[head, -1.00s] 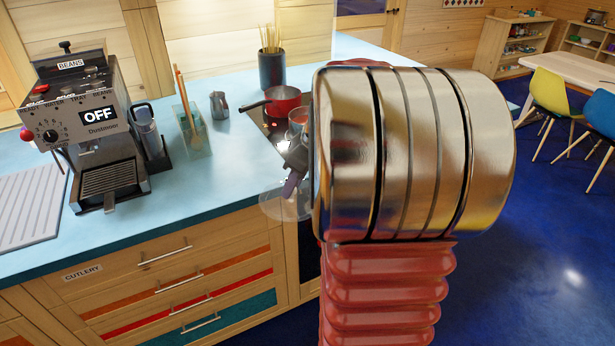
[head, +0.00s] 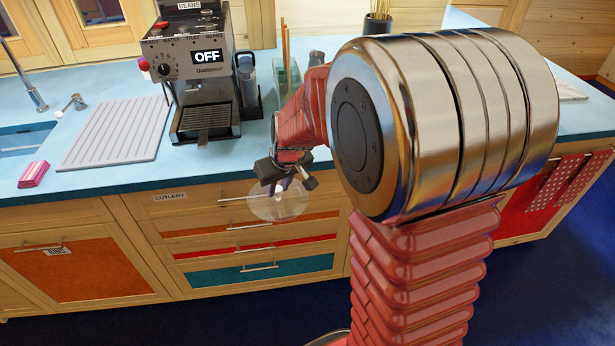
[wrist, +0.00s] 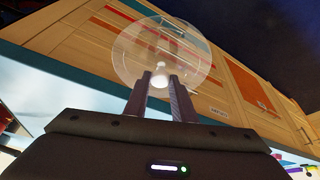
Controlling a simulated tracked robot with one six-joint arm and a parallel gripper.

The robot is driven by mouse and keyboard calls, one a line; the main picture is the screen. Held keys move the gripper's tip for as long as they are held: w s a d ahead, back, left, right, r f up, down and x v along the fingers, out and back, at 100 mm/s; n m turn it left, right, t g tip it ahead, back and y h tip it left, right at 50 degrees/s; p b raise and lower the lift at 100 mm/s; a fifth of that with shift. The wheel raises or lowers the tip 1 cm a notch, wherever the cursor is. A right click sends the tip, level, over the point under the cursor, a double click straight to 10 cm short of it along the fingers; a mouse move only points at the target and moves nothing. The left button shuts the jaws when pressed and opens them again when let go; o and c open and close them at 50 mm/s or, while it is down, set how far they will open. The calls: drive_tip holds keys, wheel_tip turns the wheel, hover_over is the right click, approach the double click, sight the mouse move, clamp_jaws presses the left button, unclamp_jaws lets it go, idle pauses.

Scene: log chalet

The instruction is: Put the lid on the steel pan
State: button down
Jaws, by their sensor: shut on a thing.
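A clear round glass lid (head: 280,206) hangs in front of the drawers, just beyond the counter's front edge. My gripper (head: 287,182) is above it, shut on its knob. In the wrist view the lid (wrist: 185,50) stands beyond the fingertips, with its pale knob (wrist: 160,78) between the two fingers. The lid touches nothing else that I can see. The steel pan is not visible in either current view; my arm covers much of the counter on the right.
The blue counter (head: 110,185) holds a coffee machine (head: 205,90), a ribbed white drainer (head: 118,130), a pink packet (head: 34,174) and a glass holder (head: 288,80). Drawers with bar handles (head: 260,267) lie below and behind the lid. Blue floor is in front.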

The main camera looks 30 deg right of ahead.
sight(251, 197)
drive_tip(key=shift+m, duration=0.4)
drive_tip(key=w+a+f, duration=0.1)
drive_tip(key=a, duration=0.1)
drive_tip(key=w+a, duration=0.1)
drive_tip(key=a, duration=0.1)
drive_tip(key=w+a+f, duration=0.1)
drive_tip(key=a, duration=0.1)
drive_tip(key=shift+a+f, duration=0.3)
drive_tip(key=shift+f, duration=0.05)
